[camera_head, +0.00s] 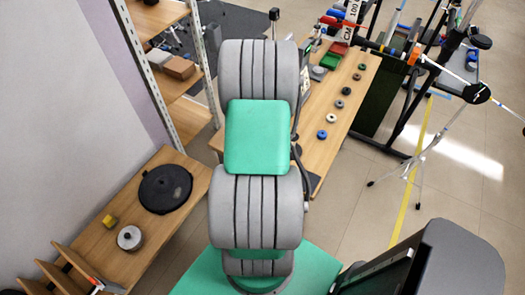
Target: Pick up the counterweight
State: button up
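No single thing is clearly marked as the counterweight. A round silver disc (130,238) with a small raised centre lies on the low wooden bench (185,219) at the left; it looks weight-like. A larger black disc (166,189) lies farther back on the same bench. Several small round pieces, such as a blue one (322,134) and a dark one (346,91), lie in a row on the wooden table right of centre. I cannot tell which is the counterweight. My gripper is not visible; a large grey ribbed body with a green pad fills the middle and hides part of the table.
A small yellow block (110,221) lies near the silver disc. A shelf (160,18) holding boxes (179,68) stands at the upper left. A tripod stand (418,165) and dark frames stand at the right. The tiled floor (350,215) between table and tripod is clear.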

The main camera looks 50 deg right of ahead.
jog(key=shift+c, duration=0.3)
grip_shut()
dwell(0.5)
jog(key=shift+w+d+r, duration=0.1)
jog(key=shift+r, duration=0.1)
